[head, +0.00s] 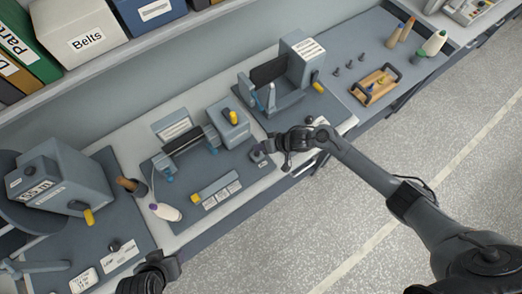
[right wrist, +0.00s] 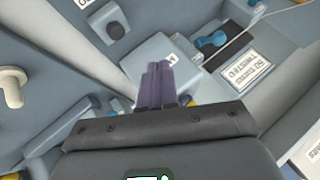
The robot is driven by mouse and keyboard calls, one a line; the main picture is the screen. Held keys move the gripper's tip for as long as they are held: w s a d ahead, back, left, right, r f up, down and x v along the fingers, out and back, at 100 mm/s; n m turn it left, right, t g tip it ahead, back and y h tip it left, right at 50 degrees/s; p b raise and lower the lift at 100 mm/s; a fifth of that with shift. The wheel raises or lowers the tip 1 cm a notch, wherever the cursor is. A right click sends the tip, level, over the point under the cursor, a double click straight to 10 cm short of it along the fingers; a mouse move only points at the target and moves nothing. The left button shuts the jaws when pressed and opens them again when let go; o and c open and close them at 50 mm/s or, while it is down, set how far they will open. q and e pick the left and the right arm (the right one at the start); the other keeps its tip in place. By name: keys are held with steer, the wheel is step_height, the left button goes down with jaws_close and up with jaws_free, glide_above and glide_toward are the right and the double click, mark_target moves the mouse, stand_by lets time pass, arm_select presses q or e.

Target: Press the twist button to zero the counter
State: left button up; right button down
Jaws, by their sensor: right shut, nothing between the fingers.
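My right gripper (head: 262,149) is shut and empty, with its fingertips at a small grey box (head: 257,157) on the dark mat's right edge. In the right wrist view the shut purple fingers (right wrist: 157,70) stand in front of a pale grey box (right wrist: 170,50) with a small, partly covered label. I cannot tell whether they touch it. The fingers hide part of the box's top, and no twist button can be made out for certain. My left gripper (head: 150,276) is low in the head view, with its jaw state unclear.
A grey winding device with a yellow knob (head: 233,117) stands behind. A taller grey machine (head: 303,58) is to its right. A white-bodied bottle (head: 166,211) and a yellow-ended block (head: 208,188) lie on the mat. A wooden tray (head: 376,86) sits farther right.

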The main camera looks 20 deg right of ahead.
steer(key=shift+w+d+r, duration=0.15)
steer(key=shift+w+r, duration=0.85)
steer(key=shift+w, duration=0.05)
steer(key=shift+f, duration=0.1)
steer(key=b, duration=0.8)
glide_above(259, 153)
step_height(259, 153, down, 7)
steer(key=shift+r, duration=0.2)
steer(key=shift+s+f+b, duration=0.1)
steer(key=shift+f+b, duration=0.25)
steer(key=shift+f, duration=0.65)
